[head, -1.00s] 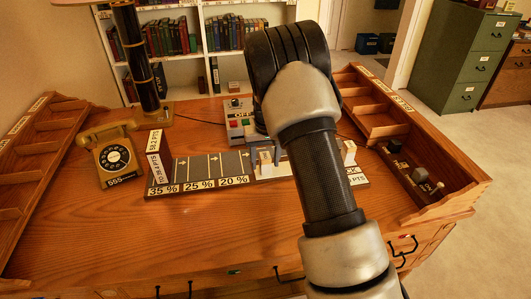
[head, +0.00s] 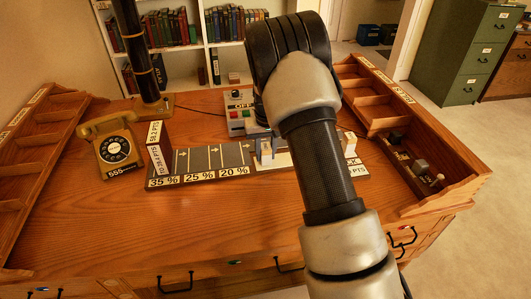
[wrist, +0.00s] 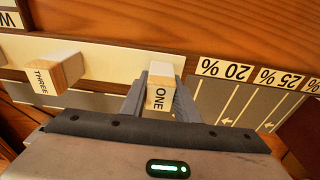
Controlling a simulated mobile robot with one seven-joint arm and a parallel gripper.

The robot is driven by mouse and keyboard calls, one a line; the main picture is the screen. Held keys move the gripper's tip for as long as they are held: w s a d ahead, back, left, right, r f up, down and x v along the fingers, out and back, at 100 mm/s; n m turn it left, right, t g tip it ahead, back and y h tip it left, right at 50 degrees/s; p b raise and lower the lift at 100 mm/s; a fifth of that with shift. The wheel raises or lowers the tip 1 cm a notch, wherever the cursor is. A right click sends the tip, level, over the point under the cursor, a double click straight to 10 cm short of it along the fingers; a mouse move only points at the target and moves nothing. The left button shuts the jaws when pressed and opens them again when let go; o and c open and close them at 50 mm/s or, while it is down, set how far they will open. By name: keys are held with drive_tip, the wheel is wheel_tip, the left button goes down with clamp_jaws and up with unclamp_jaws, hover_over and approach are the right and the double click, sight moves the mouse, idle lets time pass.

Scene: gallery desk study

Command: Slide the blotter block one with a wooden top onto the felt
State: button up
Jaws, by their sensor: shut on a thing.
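Block one (wrist: 158,98) has a pale top and a wooden side, with the label ONE facing the wrist camera. My gripper (wrist: 160,92) is shut on it, with one grey finger on each side. In the head view block one (head: 266,151) stands on the pale strip just right of the 20 % lane, and my arm hides most of the gripper. The felt (head: 213,158) is a row of grey-green lanes with arrows, marked 35 %, 25 % and 20 %. It also shows in the wrist view (wrist: 232,105), to the right of the block.
Block three (wrist: 55,73) stands on the pale strip left of my gripper in the wrist view. A telephone (head: 116,150), a control box (head: 240,117) and wooden racks (head: 405,110) surround the board.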

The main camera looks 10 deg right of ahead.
drive_tip(key=shift+r, duration=0.1)
idle(0.3)
drive_tip(key=shift+w+p, duration=0.3)
drive_tip(key=shift+w, duration=4.25)
drive_tip(key=shift+f, duration=0.2)
drive_tip(key=o, duration=1.2)
drive_tip(key=shift+r, duration=0.1)
